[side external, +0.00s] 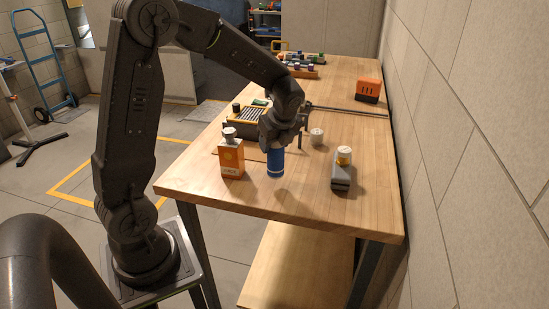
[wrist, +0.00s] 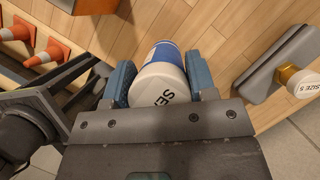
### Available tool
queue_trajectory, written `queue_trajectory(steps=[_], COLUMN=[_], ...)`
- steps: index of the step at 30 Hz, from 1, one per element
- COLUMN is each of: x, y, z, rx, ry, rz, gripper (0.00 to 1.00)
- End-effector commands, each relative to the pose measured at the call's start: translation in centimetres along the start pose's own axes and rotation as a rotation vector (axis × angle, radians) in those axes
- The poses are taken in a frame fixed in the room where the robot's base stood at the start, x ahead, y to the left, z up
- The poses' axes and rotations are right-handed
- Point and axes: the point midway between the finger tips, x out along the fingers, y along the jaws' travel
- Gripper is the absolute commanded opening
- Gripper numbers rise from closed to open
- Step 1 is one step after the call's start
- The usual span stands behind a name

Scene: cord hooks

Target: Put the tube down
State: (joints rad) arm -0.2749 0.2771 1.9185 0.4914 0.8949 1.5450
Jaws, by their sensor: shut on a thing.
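The tube (side external: 275,163) is blue in the side view and hangs upright below my gripper (side external: 275,147), near the front part of the wooden table (side external: 295,197). I cannot tell whether its lower end touches the table top. In the wrist view, the tube's white end with dark letters and part of its blue side (wrist: 163,52) sit between the two blue-grey fingers of my gripper (wrist: 160,82). The fingers are shut on the tube, one on each side. The tube's upper end is hidden by my gripper in the side view.
A grey block with a brass and white piece (side external: 342,172) is to the right. A small white cylinder (side external: 317,137) stands behind. An orange box (side external: 368,90) is at the back right. Bare table lies in front.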

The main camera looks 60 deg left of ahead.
Motion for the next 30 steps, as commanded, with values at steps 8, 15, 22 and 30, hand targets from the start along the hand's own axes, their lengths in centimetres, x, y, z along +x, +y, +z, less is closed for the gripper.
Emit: queue_trajectory(steps=[8, 15, 22, 30], x=[2.8, 3.6, 4.0, 4.0], y=[0.1, 0.0, 0.0, 0.0], z=[-1.2, -1.5, -1.7, -1.7], rx=[0.002, -0.001, 0.0, 0.0], ry=[0.001, 0.0, 0.0, 0.001], rz=[0.003, -0.002, -0.001, 0.0], gripper=[0.22, 0.22, 0.22, 0.76])
